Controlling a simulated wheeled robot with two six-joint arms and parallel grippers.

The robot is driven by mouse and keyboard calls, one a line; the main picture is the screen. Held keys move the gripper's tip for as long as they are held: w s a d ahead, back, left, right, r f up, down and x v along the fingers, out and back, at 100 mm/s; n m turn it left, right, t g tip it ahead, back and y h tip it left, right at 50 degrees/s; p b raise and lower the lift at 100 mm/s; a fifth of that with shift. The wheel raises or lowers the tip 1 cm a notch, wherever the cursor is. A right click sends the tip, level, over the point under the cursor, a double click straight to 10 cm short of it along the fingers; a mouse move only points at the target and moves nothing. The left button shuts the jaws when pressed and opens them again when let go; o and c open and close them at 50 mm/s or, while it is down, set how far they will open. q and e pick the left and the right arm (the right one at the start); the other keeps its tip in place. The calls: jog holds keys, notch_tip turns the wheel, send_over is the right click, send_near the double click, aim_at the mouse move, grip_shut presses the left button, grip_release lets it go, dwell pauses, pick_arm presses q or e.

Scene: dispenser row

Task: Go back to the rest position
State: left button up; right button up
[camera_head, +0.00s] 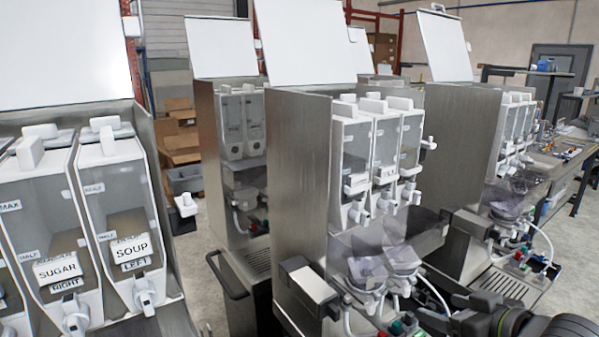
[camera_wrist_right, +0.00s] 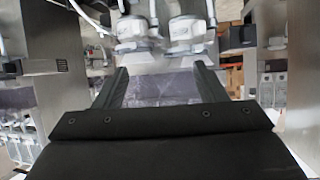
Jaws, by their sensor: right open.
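My right gripper (camera_head: 445,300) reaches in from the lower right of the head view, in front of the middle dispenser machine (camera_head: 301,180). In the right wrist view its two dark fingers (camera_wrist_right: 162,88) stand wide apart, with nothing held between them. Dispenser spouts and clear funnels show beyond the fingers there, and I cannot tell how far off they are. My left gripper is in neither view.
At the left, canisters labelled SUGAR (camera_head: 58,268) and SOUP (camera_head: 131,247) stand close by. Another metal machine (camera_head: 462,140) stands at the right, and cardboard boxes (camera_head: 180,140) lie behind. A workbench (camera_head: 560,155) is at the far right. Bare floor shows between machines.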

jog(key=s+d+f+m+g+h, duration=0.1)
jog(key=s+f+g+h, duration=0.1)
jog(key=s+f, duration=0.45)
jog(key=s+d+f+m+g+h, duration=0.15)
jog(key=s+f, duration=0.25)
jog(key=f, duration=0.6)
jog(key=s+d+f+m+g+h, duration=0.1)
jog(key=s+f+g+h, duration=0.1)
jog(key=s+f, duration=0.45)
jog(key=s+d+f+m+g+h, duration=0.1)
jog(key=s+f+g, duration=0.25)
jog(key=s, duration=0.65)
jog(key=s+a+f+b+x, duration=0.1)
jog(key=s+b+x, duration=0.15)
jog(key=x, duration=1.15)
jog(key=s+a+f+b+x, duration=0.1)
jog(key=s+x, duration=0.3)
jog(key=x, duration=1)
jog(key=s+a+f+g+b, duration=0.1)
jog(key=s+f+b, duration=0.2)
jog(key=s+f, duration=1.1)
notch_tip(320, 180, down, 4)
jog(key=shift+s+a+f+y, duration=0.1)
jog(key=shift+s+a+y, duration=0.25)
